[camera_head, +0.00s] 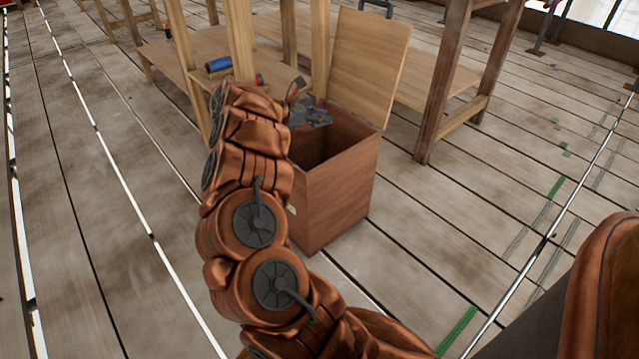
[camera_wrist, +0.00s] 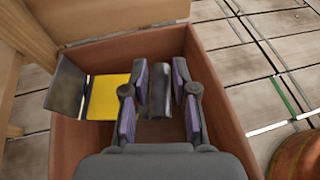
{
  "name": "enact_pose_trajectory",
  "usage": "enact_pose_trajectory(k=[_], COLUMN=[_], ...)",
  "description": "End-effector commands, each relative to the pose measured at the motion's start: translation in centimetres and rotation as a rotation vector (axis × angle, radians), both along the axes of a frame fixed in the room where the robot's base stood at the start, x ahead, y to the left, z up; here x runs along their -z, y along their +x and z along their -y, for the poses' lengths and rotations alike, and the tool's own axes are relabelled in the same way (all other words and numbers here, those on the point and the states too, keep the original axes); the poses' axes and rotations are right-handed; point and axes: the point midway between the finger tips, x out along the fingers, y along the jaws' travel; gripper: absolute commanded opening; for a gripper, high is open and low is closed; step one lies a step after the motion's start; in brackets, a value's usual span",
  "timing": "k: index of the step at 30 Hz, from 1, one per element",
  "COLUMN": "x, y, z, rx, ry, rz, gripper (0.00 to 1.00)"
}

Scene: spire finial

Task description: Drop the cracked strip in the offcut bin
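The cracked strip appears in the wrist view as a grey piece (camera_wrist: 159,105) between my fingers, a yellow part (camera_wrist: 107,97) to the left and a tilted grey end (camera_wrist: 66,88) overlapping the bin's left wall. My gripper (camera_wrist: 159,90) has its purple-padded fingers close on both sides of the middle grey piece and seems to hold it. In the head view my gripper (camera_head: 312,116) is over the open offcut bin (camera_head: 338,195), a brown wooden box with its lid (camera_head: 368,65) raised. My arm hides the bin's left side. The crack itself is too small to make out.
A wooden bench with a low shelf (camera_head: 185,50) stands behind the bin, its legs close by. A blue roll (camera_head: 218,65) lies on it. Another wooden trestle leg (camera_head: 445,90) stands at right.

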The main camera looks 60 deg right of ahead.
Motion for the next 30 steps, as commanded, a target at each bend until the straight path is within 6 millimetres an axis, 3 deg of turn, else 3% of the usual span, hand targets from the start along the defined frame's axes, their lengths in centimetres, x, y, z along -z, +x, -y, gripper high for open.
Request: enact_pose_trajectory(k=[7, 18, 23, 30], x=[0.0, -0.1, -0.9, -2.7], y=[0.0, 0.3, 1.3, 3.3], z=[0.0, -0.4, -2.0, -5.8], rx=[0.0, -0.001, -0.005, -0.005], ry=[0.0, 0.001, 0.001, -0.001], rz=[0.0, 0.0, 0.002, 0.003], gripper=[0.53, 0.53, 0.53, 0.53])
